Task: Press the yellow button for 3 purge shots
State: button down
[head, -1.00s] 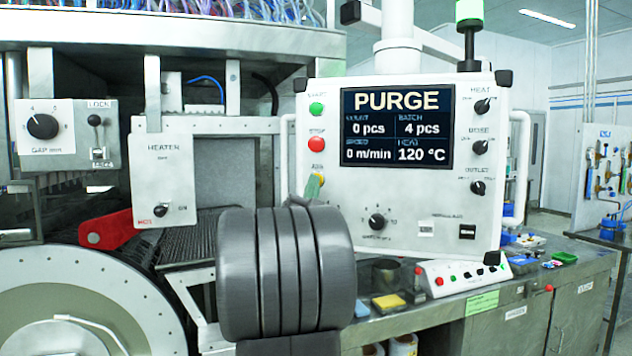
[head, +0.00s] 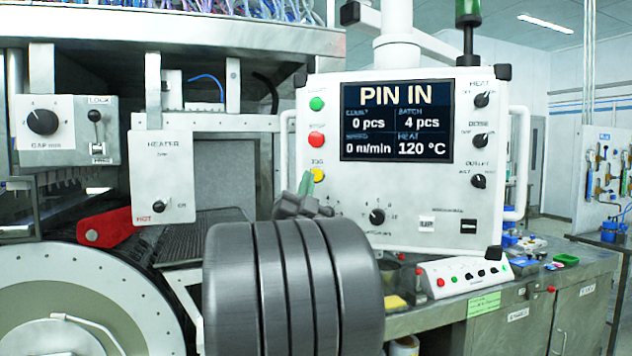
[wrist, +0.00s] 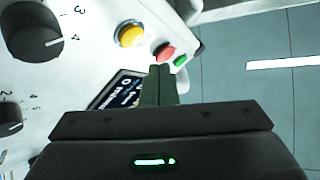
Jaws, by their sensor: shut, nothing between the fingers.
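The yellow button (head: 318,175), labelled JOG, is on the white control panel (head: 400,215), below the red and green buttons. It also shows in the wrist view (wrist: 131,35), up and left of my fingertips. My gripper (head: 306,183) is shut and empty. Its fingertips are just left of and below the yellow button in the head view, partly over its edge. In the wrist view a gap shows between the fingertips (wrist: 160,70) and the button. The screen (head: 397,121) reads PIN IN, 0 pcs, batch 4 pcs, heat 120 °C.
The red button (head: 317,140) and green button (head: 317,104) sit close above the yellow one. A heater box (head: 162,178) stands left. A bench (head: 560,290) with small items lies lower right.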

jog(key=shift+s+a+b, duration=0.2)
jog(key=shift+s, duration=0.4)
jog(key=shift+s+a+b, duration=0.15)
jog(key=shift+s+b, duration=0.05)
jog(key=shift+s, duration=0.35)
jog(key=p, duration=0.1)
jog(key=w+p, duration=0.2)
jog(key=p, duration=0.1)
jog(key=shift+d+r, duration=0.25)
jog(key=p, duration=0.3)
jog(key=shift+w, duration=0.1)
jog(key=s+a+b, duration=0.1)
jog(key=s+b, duration=0.2)
jog(key=s, duration=0.2)
jog(key=shift+s+a+f, duration=0.25)
jog(key=shift+s+a, duration=0.15)
